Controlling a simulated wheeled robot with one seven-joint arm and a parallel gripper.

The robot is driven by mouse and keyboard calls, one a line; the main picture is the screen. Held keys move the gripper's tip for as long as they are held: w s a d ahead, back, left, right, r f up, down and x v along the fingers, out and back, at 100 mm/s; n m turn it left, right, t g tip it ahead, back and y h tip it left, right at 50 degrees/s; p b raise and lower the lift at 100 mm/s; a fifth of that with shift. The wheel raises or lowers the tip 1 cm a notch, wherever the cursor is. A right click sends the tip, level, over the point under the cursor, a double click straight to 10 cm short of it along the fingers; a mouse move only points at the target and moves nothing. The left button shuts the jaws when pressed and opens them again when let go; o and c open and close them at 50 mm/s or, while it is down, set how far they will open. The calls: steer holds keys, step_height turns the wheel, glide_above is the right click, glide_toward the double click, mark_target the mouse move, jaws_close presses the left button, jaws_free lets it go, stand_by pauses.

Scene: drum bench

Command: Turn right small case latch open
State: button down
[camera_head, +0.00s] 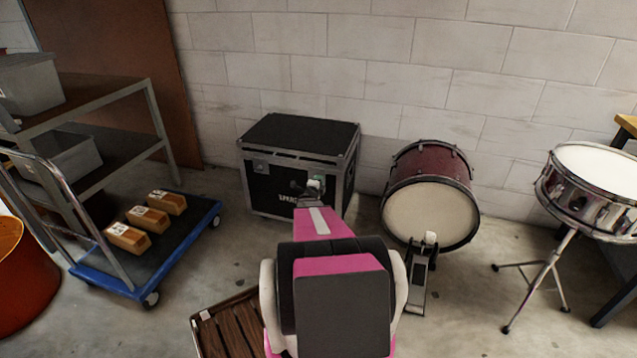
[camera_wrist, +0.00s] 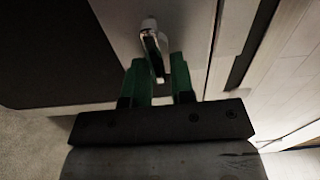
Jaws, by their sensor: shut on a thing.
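The small case (camera_head: 282,187) is a black box with silver edges, standing on the floor against the wall. Its left latch (camera_head: 260,166) shows on the front near the top. My gripper (camera_head: 314,186) is at the front right of the case, and the right latch is hidden behind it in the head view. In the wrist view, the green fingers of my gripper (camera_wrist: 164,68) are shut on the right latch (camera_wrist: 151,40), a small shiny metal piece on the case's pale edge. I cannot tell how far the latch is turned.
A red bass drum (camera_head: 431,196) with a pedal stands right of the case. A snare drum (camera_head: 592,185) on a stand is at the far right. A blue cart (camera_head: 182,245) with several orange boxes is at left. A wooden slatted thing (camera_head: 228,332) lies on the near floor.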

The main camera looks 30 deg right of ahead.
stand_by(0.3)
steer(key=c, duration=1.2)
jaws_free()
steer(key=shift+o, duration=0.2)
steer(key=shift+s+a, duration=0.1)
steer(key=v, duration=1)
steer(key=shift+s+a, duration=0.2)
steer(key=shift+s, duration=0.1)
steer(key=shift+w, duration=0.1)
steer(key=w+a+r+n+g+y, duration=0.1)
steer(key=a+r+n+y, duration=0.2)
steer(key=a+n+y, duration=0.6)
steer(key=w+a+r+n+y, duration=0.25)
steer(key=a+n, duration=0.35)
steer(key=a, duration=0.8)
steer(key=s+a+r+n+g+y, duration=0.1)
steer(key=s+a+r+n+g, duration=0.2)
steer(key=s, duration=0.6)
steer(key=s+a+r+n+g+y, duration=0.1)
steer(key=s+a+r+n+g, duration=0.2)
steer(key=s+a+n+g, duration=0.4)
steer(key=s+a+n, duration=0.2)
steer(key=s+a, duration=0.1)
steer(key=a, duration=0.1)
steer(key=shift+s+a+r+n+g, duration=0.15)
steer(key=shift+s+r+n+g, duration=0.15)
steer(key=shift+n, duration=0.1)
